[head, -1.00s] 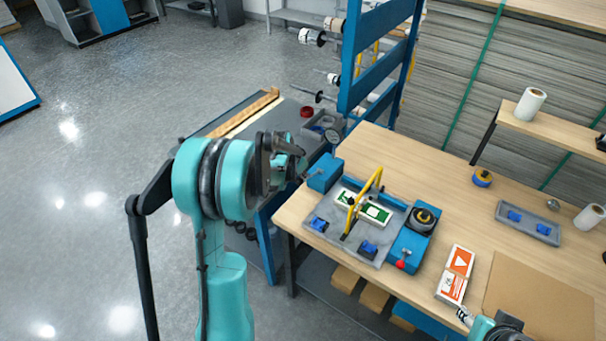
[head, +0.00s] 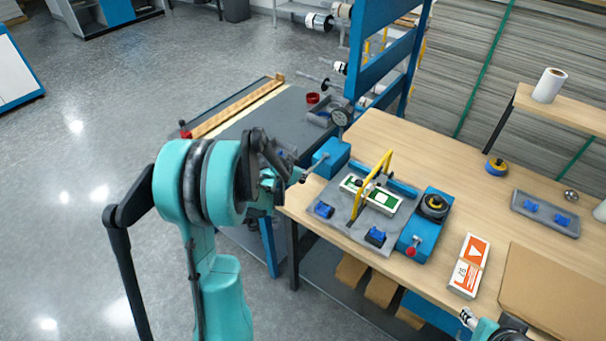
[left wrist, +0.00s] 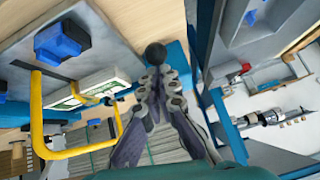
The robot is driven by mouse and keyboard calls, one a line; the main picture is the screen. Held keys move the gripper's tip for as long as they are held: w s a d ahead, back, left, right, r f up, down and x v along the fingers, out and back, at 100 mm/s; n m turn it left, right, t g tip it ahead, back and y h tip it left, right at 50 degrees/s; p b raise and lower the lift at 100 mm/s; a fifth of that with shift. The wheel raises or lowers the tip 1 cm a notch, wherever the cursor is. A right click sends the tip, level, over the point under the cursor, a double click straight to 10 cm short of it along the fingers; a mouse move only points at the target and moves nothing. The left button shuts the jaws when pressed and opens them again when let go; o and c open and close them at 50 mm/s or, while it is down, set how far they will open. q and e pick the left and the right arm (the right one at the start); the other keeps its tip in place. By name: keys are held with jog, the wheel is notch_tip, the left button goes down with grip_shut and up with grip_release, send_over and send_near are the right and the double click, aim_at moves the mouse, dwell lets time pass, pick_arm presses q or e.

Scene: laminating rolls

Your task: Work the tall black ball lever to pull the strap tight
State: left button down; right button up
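The black ball (left wrist: 155,53) of the lever sits at the tips of my left gripper (left wrist: 157,72) in the left wrist view. The fingers are drawn together on the lever end. In the head view, the thin grey lever rod (head: 317,166) slants from the blue block (head: 333,157) down to my left gripper (head: 299,178), which hides its end. I cannot pick out a strap on this block. My right gripper (head: 467,318) is at the bottom edge, partly cut off, above the table front; its opening cannot be told.
Beside the block, a grey tray (head: 352,232) holds a green-and-white piece under a yellow frame (head: 387,166). A blue unit with a red knob (head: 412,246) stands to its right. An orange-and-white box (head: 470,264) lies near the brown sheet (head: 545,290). A blue rack (head: 378,85) rises behind.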

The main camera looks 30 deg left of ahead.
pick_arm(q)
jog(key=shift+s+f, duration=0.25)
jog(key=shift+f, duration=0.1)
jog(key=s+r+p, duration=0.5)
jog(key=r, duration=0.5)
jog(key=shift+s+d+r, duration=0.15)
jog(key=shift+d+r, duration=0.15)
jog(key=shift+r, duration=0.05)
dwell(0.6)
jog(key=s+d+r+n+g+b, duration=0.1)
jog(key=s+d+n+b, duration=0.1)
jog(key=s+d, duration=1.6)
jog(key=shift+s+d+r+n+g+b, duration=0.3)
jog(key=shift+d+b, duration=0.3)
jog(key=shift+d, duration=0.4)
